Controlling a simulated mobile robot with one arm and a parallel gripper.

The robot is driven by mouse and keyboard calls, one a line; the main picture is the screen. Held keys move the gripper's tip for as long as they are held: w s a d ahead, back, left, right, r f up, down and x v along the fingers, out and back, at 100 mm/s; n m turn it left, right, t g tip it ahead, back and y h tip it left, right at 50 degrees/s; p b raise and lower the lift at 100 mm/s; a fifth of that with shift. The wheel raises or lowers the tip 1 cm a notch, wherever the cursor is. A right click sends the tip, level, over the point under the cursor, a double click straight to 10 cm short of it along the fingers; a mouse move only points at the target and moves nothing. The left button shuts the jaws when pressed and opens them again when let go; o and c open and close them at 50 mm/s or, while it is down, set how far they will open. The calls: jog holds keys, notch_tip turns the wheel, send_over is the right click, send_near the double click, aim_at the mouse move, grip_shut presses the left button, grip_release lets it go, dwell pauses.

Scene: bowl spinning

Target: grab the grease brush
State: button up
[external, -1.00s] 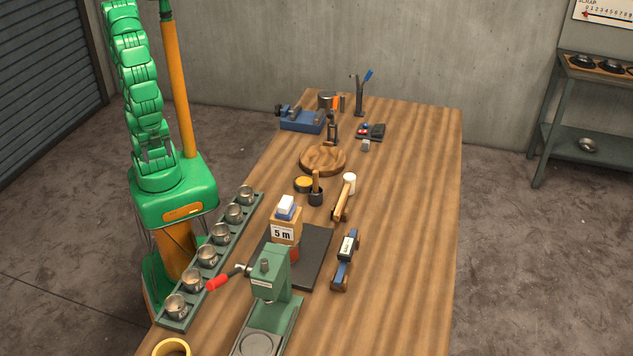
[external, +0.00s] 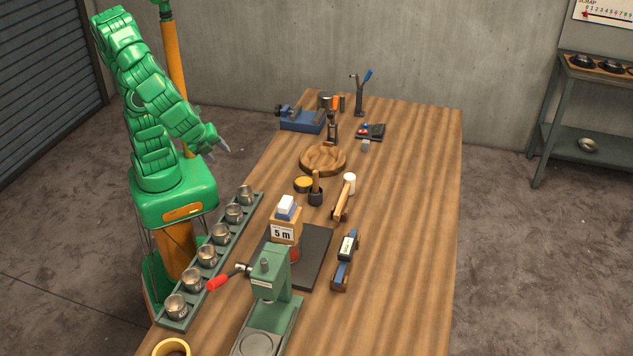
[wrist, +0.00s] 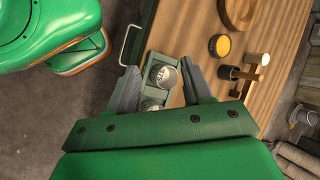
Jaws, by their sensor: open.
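My gripper (external: 217,150) is open and empty, in the air left of the bench and well short of the brush. In the wrist view, my gripper (wrist: 160,66) has its fingers apart, with metal cups visible below and between them.
A rack (external: 178,320) of several metal cups lines the bench's left edge. The bench's right side is clear.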

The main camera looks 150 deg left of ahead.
jog(key=w+a+m+y, duration=0.3)
jog(key=w+a+y, duration=0.15)
jog(key=a, duration=0.45)
jog(key=m+t+y, duration=0.3)
jog(key=m, duration=1)
send_near(315, 171)
jog(key=a+f, duration=0.1)
jog(key=w+a+f, duration=0.1)
jog(key=a+f, duration=0.1)
jog(key=shift+a+f, duration=0.1)
jog(key=shift+a, duration=0.2)
jog(key=shift+x, duration=1.35)
jog(key=shift+s+a+f, duration=0.1)
jog(key=shift+s+a, duration=0.1)
jog(key=shift+a, duration=0.55)
jog(key=shift+s+a+f, duration=0.1)
jog(key=shift+s+a, duration=0.1)
jog(key=shift+a, duration=0.55)
jog(key=shift+x, duration=1.05)
grip_shut()
